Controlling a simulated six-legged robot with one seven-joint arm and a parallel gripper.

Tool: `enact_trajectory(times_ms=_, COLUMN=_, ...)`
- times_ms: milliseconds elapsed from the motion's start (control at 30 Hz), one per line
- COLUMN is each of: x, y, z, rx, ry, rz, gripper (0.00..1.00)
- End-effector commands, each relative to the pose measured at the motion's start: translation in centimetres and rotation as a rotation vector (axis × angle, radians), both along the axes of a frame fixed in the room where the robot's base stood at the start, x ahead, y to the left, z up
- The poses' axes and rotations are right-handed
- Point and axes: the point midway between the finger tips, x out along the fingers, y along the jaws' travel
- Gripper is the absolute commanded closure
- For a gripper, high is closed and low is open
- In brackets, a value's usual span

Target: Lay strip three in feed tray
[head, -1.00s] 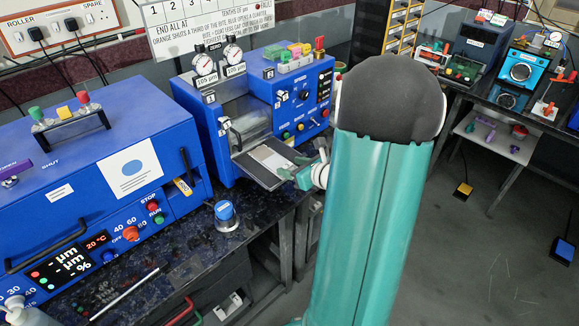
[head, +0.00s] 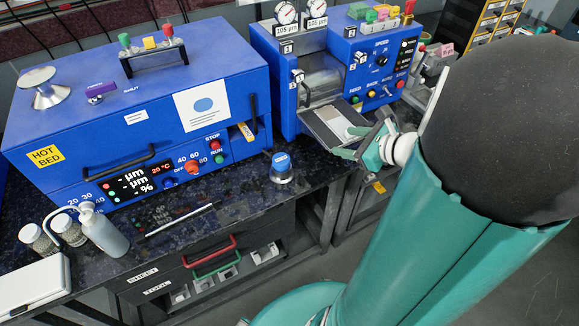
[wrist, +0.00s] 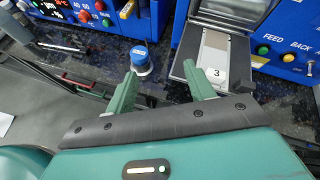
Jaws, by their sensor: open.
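The feed tray (head: 322,137) is a dark shallow tray sticking out from the front of the blue roller machine. In the wrist view the feed tray (wrist: 184,62) holds a flat grey strip (wrist: 215,44) with a white tab (wrist: 214,76) marked "3" at its near end. The strip (head: 334,119) also shows in the head view, lying along the tray. My gripper (head: 366,143) is at the tray's near right side. In the wrist view my gripper (wrist: 161,82) is open with nothing between its green fingers. The right finger is near the tray's left edge; whether it touches is unclear.
A blue-capped jar (head: 281,168) stands on the dark bench left of the tray. A blue hot-bed machine (head: 130,90) fills the back left. The bench edge runs below the tray.

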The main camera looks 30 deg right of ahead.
Motion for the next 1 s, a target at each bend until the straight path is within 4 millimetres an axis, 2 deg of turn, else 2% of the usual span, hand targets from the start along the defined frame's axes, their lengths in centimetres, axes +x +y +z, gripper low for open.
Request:
enact_trajectory(times_ms=33, x=0.6, y=3.9, z=1.2, rx=-0.115, ry=0.006, rz=0.168, gripper=0.46)
enact_trajectory(times_ms=100, x=0.4, y=8.7, z=2.1, rx=-0.29, ry=0.014, rz=0.406, gripper=0.46)
enact_trajectory(times_ms=200, x=-1.0, y=14.1, z=3.1, rx=-0.554, ry=0.007, rz=0.732, gripper=0.46)
enact_trajectory(times_ms=300, x=-3.0, y=18.1, z=4.0, rx=-0.832, ry=-0.02, rz=1.038, gripper=0.46)
enact_trajectory(times_ms=400, x=-5.1, y=20.6, z=5.1, rx=-1.129, ry=-0.066, rz=1.322, gripper=0.46)
enact_trajectory(times_ms=533, x=-7.1, y=22.3, z=7.0, rx=-1.515, ry=-0.137, rz=1.619, gripper=0.46)
enact_trajectory(times_ms=600, x=-7.7, y=22.6, z=8.0, rx=-1.686, ry=-0.168, rz=1.727, gripper=0.46)
enact_trajectory(times_ms=700, x=-8.2, y=22.8, z=9.1, rx=-1.855, ry=-0.193, rz=1.818, gripper=0.46)
enact_trajectory(times_ms=800, x=-8.4, y=22.8, z=9.6, rx=-1.924, ry=-0.2, rz=1.852, gripper=0.46)
enact_trajectory(times_ms=1000, x=-8.4, y=22.7, z=9.6, rx=-1.928, ry=-0.197, rz=1.856, gripper=0.46)
